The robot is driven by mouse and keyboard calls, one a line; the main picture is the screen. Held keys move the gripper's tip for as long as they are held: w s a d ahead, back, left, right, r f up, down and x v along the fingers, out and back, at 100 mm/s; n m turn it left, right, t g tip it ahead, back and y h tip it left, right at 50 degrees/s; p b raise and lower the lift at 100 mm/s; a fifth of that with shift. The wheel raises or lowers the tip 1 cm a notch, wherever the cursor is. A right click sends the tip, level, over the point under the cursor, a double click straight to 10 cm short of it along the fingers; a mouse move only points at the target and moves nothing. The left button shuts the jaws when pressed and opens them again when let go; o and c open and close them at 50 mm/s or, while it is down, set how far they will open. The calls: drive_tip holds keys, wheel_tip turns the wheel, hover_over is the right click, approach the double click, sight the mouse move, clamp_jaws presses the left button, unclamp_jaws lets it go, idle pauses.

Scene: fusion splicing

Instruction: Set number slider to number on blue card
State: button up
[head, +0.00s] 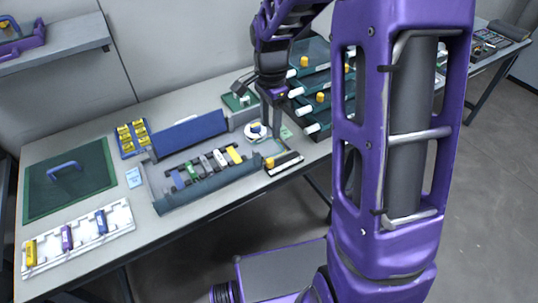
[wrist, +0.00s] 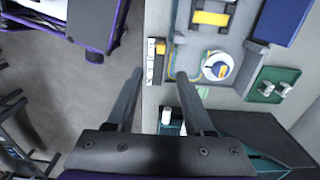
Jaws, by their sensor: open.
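A small light-blue card (head: 134,177) lies on the table left of the long device; its number is too small to read. The number slider appears to be the narrow strip (head: 286,165) at the table's front edge. It has a yellow-orange piece at its left end and a pale scale. It also shows in the wrist view as a white strip (wrist: 151,66) with an orange piece (wrist: 160,47). My gripper (head: 273,130) is open and empty, pointing down above the table near the slider. In the wrist view its fingertips (wrist: 160,74) are on either side of the strip in the picture, apparently above it.
A white spool (head: 254,131) and a green tray (head: 240,100) stand behind the slider. The long device with colored blocks (head: 205,170) lies to the left. A teal tiered rack (head: 312,82) stands to the right. The floor beyond the front edge is open.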

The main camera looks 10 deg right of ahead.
sight(270, 160)
wheel_tip(270, 160, down, 13)
drive_tip(key=shift+w+f+b, duration=0.1)
drive_tip(key=shift+f+b, duration=0.05)
drive_tip(key=shift+b, duration=0.3)
clamp_jaws()
idle(1.2)
